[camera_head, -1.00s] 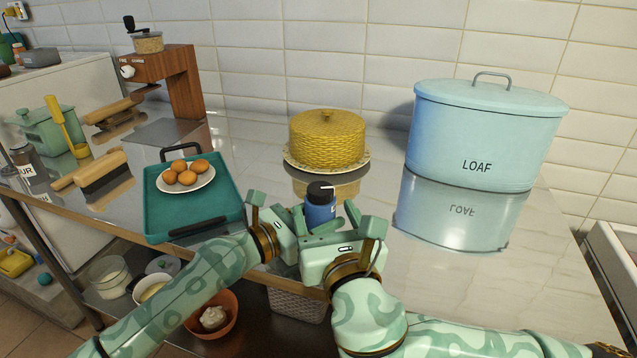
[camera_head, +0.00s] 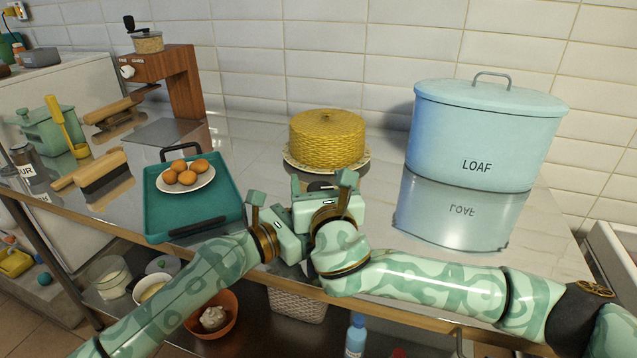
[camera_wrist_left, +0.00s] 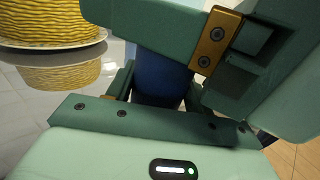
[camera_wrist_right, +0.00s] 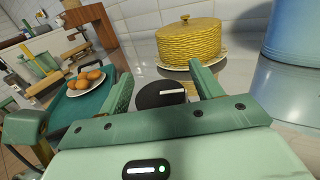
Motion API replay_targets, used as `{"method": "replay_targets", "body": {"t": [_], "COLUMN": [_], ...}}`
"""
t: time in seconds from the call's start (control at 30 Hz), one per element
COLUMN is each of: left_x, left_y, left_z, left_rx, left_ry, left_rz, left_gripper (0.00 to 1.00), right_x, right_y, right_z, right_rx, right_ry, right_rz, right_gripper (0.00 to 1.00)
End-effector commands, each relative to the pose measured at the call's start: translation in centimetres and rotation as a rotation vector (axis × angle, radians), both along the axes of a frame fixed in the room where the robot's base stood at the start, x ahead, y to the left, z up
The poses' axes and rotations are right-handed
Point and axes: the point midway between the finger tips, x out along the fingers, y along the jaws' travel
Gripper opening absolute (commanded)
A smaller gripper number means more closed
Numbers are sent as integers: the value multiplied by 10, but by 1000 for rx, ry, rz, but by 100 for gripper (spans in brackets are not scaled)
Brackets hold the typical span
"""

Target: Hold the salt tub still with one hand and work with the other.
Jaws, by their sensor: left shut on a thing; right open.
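The salt tub is blue with a black lid (camera_wrist_right: 160,94) bearing a white mark. In the left wrist view its blue body (camera_wrist_left: 158,78) sits between the fingers of my left gripper (camera_wrist_left: 158,96), which is shut on it. My right gripper (camera_wrist_right: 164,88) is open above the tub, its fingers on either side of the lid with a visible gap at each side. In the head view my right gripper (camera_head: 322,197) hides most of the tub; only a dark sliver of lid shows.
A yellow woven cake cover (camera_head: 327,138) on a plate stands behind the tub. A pale blue LOAF bin (camera_head: 485,140) is at right. A teal tray (camera_head: 160,212) with eggs on a plate is at left. The counter's front edge (camera_head: 130,229) runs close below my grippers.

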Motion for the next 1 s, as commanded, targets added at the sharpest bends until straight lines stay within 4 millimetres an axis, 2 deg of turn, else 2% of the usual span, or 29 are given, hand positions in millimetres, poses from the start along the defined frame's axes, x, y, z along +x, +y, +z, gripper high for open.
{"method": "replay_targets", "body": {"t": [0.17,0.2,0.33,0.37,0.57,1.0], "left_x": [0,0,0,0,0,0], "left_y": [0,0,0,0,0,0], "left_z": [0,0,0,0,0,0], "left_rx": [0,0,0,1,1,-1], "left_ry": [0,0,0,1,1,1], "left_rz": [0,0,0,0,0,0], "left_gripper": [26,26,26,26,26,26], "right_x": [0,0,0,0,0,-2], "right_y": [0,0,0,0,-1,5], "right_z": [0,0,0,0,0,0], "right_rx": [0,0,0,0,-1,-2], "right_ry": [0,0,0,0,0,0], "right_rz": [0,0,0,0,28,356], "right_gripper": [65,59,23,20,20,20]}}
